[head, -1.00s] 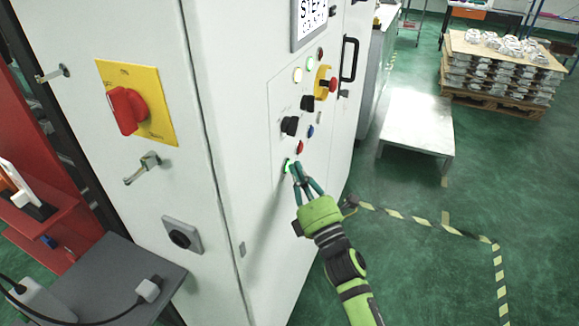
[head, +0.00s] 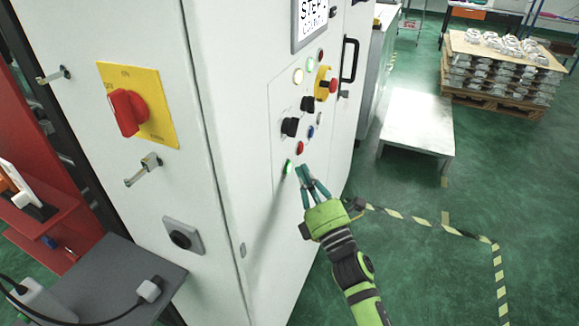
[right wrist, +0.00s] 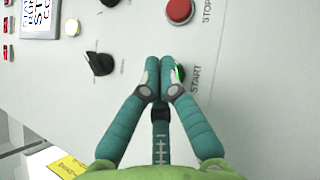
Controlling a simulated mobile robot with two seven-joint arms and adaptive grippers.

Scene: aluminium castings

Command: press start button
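The green start button (head: 287,167) is low on the white cabinet's control panel (head: 283,111). In the right wrist view the green button (right wrist: 179,73) shows beside the fingertips, partly hidden by one finger, with the printed word START next to it. My right gripper (head: 304,172) has its teal fingertips together, with nothing between them. In the head view the tips are just right of the button and look apart from it. The right wrist view shows the closed tips (right wrist: 159,75) in front of the panel. My left gripper is not in view.
A red stop button (head: 299,148) sits just above the start button. Black knobs (head: 290,127) and a red emergency button on yellow (head: 332,86) are higher. A yellow plate with a red switch (head: 126,110) is on the cabinet's left face.

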